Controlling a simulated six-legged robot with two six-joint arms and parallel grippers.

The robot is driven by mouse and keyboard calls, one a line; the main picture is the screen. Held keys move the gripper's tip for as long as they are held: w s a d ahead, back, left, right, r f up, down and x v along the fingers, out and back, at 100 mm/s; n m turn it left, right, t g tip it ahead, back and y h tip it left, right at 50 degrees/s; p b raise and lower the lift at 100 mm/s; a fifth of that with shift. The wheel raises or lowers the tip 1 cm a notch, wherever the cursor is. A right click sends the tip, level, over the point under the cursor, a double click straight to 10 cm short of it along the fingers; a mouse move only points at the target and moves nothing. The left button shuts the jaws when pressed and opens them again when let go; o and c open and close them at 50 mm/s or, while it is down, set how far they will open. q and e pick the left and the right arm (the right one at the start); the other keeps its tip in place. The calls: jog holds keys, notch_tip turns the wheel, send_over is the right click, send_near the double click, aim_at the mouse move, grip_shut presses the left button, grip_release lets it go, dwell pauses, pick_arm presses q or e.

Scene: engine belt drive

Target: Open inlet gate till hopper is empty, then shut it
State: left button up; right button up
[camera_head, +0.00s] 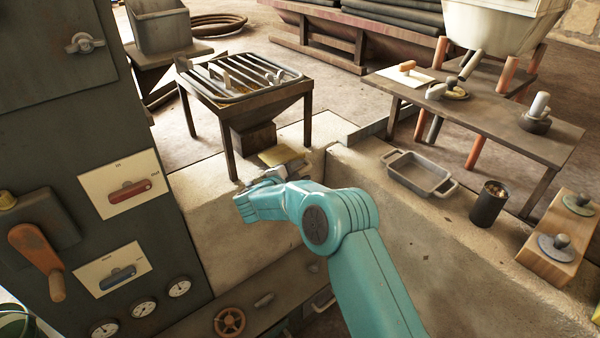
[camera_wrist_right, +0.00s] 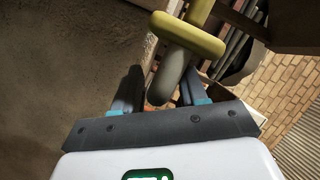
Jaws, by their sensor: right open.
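A dark hopper (camera_head: 295,92) with a barred grate on top stands on legs behind the stone ledge. A box-like spout (camera_head: 253,138) hangs below it. A flat yellowish piece (camera_head: 283,157), perhaps part of the inlet gate, shows low beside the spout. My right gripper (camera_head: 262,178) is close in front of it, its fingers partly hidden by my wrist. In the right wrist view, the open fingers (camera_wrist_right: 160,92) have a grey rounded grip (camera_wrist_right: 172,70) between them, with a yellow-green collar (camera_wrist_right: 188,36) beyond. I cannot tell whether they touch it. The hopper's inside level is not clear.
A dark panel (camera_head: 95,130) with levers and gauges stands at left. A grey pan (camera_head: 418,172), a dark can (camera_head: 488,203) and a wooden block (camera_head: 560,240) with knobs sit on the right ledge. A work table (camera_head: 500,125) stands behind.

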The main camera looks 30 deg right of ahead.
jog(key=p+v, duration=0.1)
jog(key=v, duration=1.5)
jog(key=shift+s+a+r, duration=0.1)
jog(key=shift+s, duration=0.05)
